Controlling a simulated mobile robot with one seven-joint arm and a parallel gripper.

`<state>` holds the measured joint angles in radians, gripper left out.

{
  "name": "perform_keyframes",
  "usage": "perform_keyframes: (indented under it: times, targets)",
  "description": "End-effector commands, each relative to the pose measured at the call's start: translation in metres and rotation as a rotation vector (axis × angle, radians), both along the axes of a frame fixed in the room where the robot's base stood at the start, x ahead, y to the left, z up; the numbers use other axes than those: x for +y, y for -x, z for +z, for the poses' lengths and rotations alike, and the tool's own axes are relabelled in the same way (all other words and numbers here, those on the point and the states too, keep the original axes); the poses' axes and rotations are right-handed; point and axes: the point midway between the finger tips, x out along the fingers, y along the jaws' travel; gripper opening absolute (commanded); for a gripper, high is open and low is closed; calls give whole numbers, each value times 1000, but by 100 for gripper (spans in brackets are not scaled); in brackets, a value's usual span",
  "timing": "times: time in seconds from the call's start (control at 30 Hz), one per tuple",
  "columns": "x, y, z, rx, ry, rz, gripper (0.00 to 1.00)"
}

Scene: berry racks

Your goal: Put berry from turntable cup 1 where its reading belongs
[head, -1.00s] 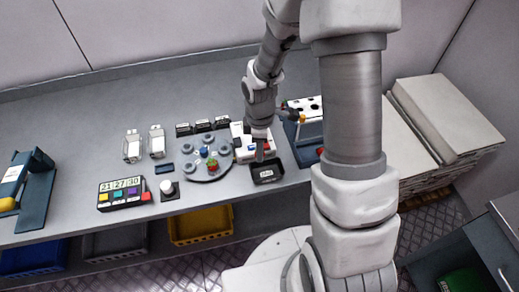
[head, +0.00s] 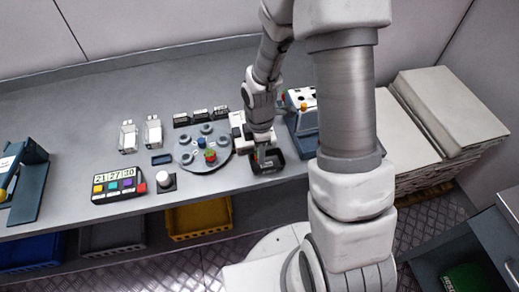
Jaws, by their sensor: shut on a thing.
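The round grey turntable (head: 188,161) stands mid-bench with several cups on it. A blue piece (head: 199,142) is near its middle and a red-and-green piece (head: 210,156) is at its front. Which cup is number 1 cannot be read. My gripper (head: 267,156) points down at the small black open box (head: 270,173), right of the turntable. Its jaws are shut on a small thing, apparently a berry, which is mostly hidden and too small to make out. Whether it touches the box cannot be told.
A white device (head: 238,120) stands behind the box and a blue stand (head: 305,122) is to the right. Three small black boxes (head: 200,116) line up behind the turntable. A display panel (head: 118,185) and white knob (head: 163,178) are left. Yellow bin (head: 198,219) is under the bench.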

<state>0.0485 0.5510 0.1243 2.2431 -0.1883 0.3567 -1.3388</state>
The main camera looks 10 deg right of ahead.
Motion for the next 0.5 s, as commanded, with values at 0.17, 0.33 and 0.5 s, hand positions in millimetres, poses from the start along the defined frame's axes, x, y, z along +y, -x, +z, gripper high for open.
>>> perform_keyframes:
  times: [0.17,0.33,0.5]
  targets:
    - [0,0,-11,0,0,-1,26]
    - [0,0,-11,0,0,-1,26]
    - [0,0,-10,0,0,-1,48]
